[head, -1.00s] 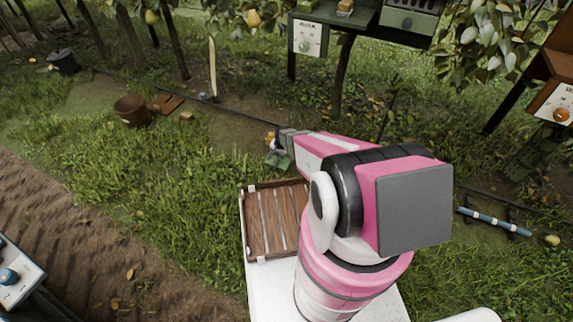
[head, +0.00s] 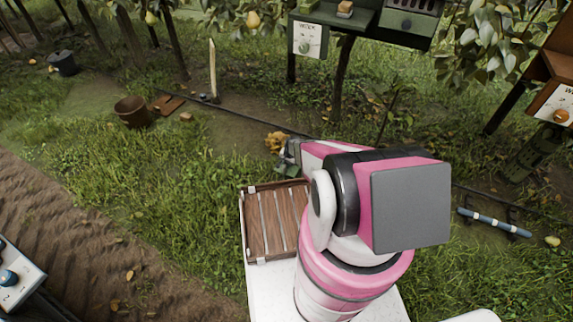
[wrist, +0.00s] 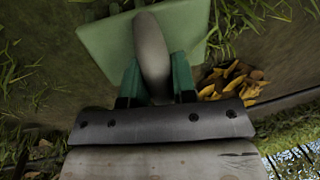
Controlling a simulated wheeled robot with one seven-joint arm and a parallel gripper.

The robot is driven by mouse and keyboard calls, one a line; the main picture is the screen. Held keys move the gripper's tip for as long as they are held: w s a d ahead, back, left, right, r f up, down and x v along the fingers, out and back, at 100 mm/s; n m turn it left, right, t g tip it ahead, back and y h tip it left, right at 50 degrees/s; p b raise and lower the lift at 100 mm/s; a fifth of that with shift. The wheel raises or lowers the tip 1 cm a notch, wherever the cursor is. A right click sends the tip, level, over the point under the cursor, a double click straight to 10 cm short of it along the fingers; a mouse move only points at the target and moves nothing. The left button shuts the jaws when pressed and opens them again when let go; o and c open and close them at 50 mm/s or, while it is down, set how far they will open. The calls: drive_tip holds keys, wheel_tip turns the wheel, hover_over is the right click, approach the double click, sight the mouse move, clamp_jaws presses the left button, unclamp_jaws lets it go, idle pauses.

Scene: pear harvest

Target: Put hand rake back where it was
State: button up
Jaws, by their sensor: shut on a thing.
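My gripper (wrist: 155,82) has its dark green fingers shut on a grey-brown handle (wrist: 152,45) in the wrist view. In the head view my gripper (head: 286,155) is beyond the far edge of the wooden crate, over the grass and dirt. A bit of green shows under it, and the rest of the held thing is too small or hidden by my arm there.
The slatted wooden crate (head: 247,225) is empty. A heap of yellow leaves (head: 276,141) lies by a dark hose (head: 240,122). A brown bucket (head: 132,112) stands left. A green stand (head: 365,18) is at the back. A blue pipe (head: 495,222) lies right.

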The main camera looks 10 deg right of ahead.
drive_tip(key=shift+f, duration=0.1)
drive_tip(key=o, duration=0.8)
wheel_tip(320, 180, up, 12)
drive_tip(key=s+d, duration=0.2)
wheel_tip(320, 180, up, 22)
drive_tip(key=n, duration=0.4)
hover_over(290, 171)
drive_tip(key=s+a, duration=0.2)
drive_tip(key=s, duration=0.8)
drive_tip(key=s+r+n, duration=0.1)
drive_tip(key=s+r, duration=0.2)
drive_tip(key=r, duration=0.1)
drive_tip(key=s+r+n+g+h, duration=0.1)
drive_tip(key=s+r, duration=0.2)
drive_tip(key=r, duration=0.2)
drive_tip(key=s+r+n, duration=0.1)
drive_tip(key=s+r, duration=0.3)
drive_tip(key=shift+r+h, duration=0.3)
drive_tip(key=shift+h, duration=0.1)
